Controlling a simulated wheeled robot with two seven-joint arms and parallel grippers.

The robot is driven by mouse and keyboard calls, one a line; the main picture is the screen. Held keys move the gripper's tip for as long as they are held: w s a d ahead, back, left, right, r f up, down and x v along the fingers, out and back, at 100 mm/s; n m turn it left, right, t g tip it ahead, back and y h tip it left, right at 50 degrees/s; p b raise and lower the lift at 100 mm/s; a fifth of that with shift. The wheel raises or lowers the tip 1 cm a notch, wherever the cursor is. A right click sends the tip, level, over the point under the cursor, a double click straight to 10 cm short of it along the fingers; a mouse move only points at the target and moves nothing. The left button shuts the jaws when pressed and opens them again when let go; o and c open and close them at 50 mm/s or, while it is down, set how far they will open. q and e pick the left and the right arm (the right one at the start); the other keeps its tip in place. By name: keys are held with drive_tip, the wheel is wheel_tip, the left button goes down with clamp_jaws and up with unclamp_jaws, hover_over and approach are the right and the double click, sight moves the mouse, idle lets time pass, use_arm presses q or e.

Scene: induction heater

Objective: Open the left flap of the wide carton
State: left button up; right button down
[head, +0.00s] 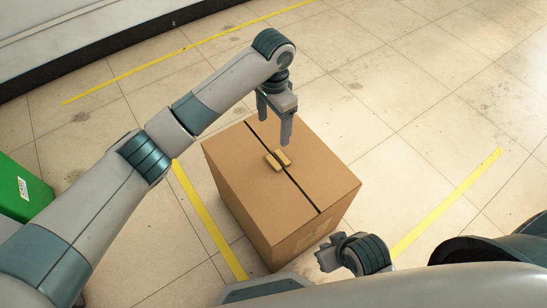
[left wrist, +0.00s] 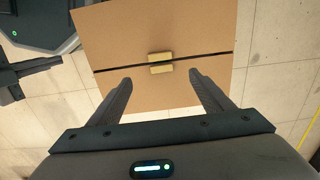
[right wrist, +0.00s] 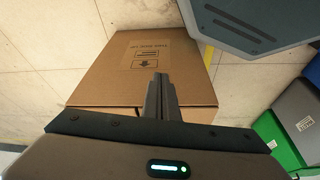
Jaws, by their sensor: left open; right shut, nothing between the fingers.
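The wide carton (head: 290,232) is brown cardboard, and its top is closed by two flaps meeting at a dark seam. The left flap (head: 232,160) lies flat, with a small yellowish tab (head: 272,162) beside the seam. The right flap (head: 315,178) also lies flat, with a matching tab (head: 283,155). My left gripper (head: 275,131) is open and empty above the carton top, pointing down. In the left wrist view the tabs (left wrist: 160,57) show just beyond and between its fingertips. My right gripper (head: 328,254) is shut and empty, low beside the carton's near side.
A green bin (head: 22,190) stands at the left edge; grey and green bins (right wrist: 288,120) show in the right wrist view. Yellow lines (head: 208,220) mark the tiled floor. A dark-based wall (head: 60,60) runs along the upper left. The floor right of the carton is clear.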

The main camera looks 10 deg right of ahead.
sight(273, 161)
use_arm(q)
drive_tip(key=shift+f, duration=0.1)
wheel_tip(273, 161, down, 16)
drive_tip(key=shift+r+b, duration=0.15)
drive_tip(key=shift+b, duration=1)
drive_tip(key=shift+f, duration=0.8)
use_arm(e)
drive_tip(key=w+a+t, duration=0.1)
drive_tip(key=w+a+y, duration=0.1)
drive_tip(key=a, duration=0.1)
drive_tip(key=shift+a+t, duration=0.1)
drive_tip(key=shift+t, duration=0.3)
use_arm(q)
drive_tip(key=c, duration=1.5)
drive_tip(key=shift+r, duration=0.1)
